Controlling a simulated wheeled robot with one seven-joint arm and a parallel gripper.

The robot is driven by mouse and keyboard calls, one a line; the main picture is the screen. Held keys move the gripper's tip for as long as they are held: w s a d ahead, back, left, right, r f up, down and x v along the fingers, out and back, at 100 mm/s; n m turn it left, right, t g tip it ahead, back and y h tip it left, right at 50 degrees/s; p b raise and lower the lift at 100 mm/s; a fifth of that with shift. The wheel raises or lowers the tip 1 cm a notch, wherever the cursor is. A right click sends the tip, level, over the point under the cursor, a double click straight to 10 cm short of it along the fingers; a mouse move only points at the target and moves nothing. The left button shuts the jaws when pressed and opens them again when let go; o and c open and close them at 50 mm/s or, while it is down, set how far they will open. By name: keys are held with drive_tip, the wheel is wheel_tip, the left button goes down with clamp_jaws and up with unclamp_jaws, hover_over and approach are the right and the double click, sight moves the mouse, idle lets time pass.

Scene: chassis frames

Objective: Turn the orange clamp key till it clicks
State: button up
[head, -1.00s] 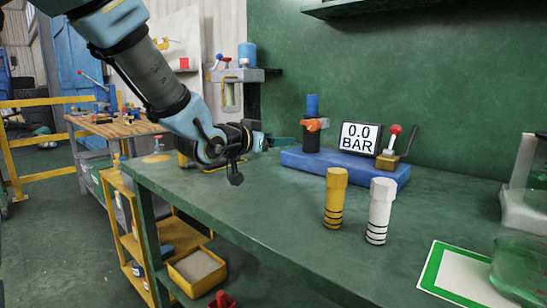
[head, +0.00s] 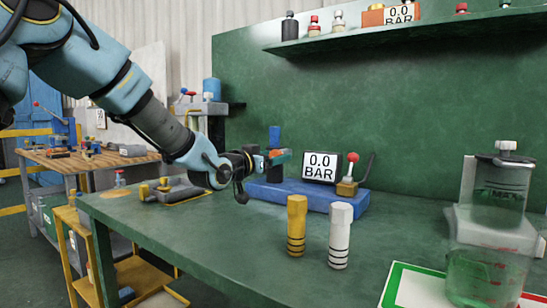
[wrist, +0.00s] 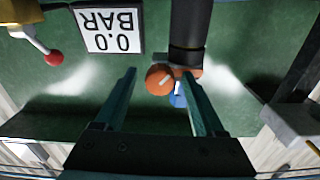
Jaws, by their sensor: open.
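The orange clamp key (head: 284,156) sits on the dark upright clamp post on the blue base (head: 320,192). In the wrist view the key (wrist: 159,79) shows as a rounded orange knob with a white mark, against the black post (wrist: 190,25). My gripper (wrist: 159,75) is open, its two teal fingers pointing at the key, one on each side. In the head view my gripper (head: 268,158) is at the post and partly covers it. I cannot tell whether the fingers touch the key.
A display reading 0.0 BAR (head: 321,167) and a red-knobbed lever (head: 351,165) stand on the same base to the right. A yellow cylinder (head: 297,225) and a white cylinder (head: 340,235) stand in front. A glass vessel (head: 492,225) is at right.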

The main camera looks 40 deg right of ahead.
drive_tip(key=shift+d, duration=0.15)
clamp_jaws()
idle(0.5)
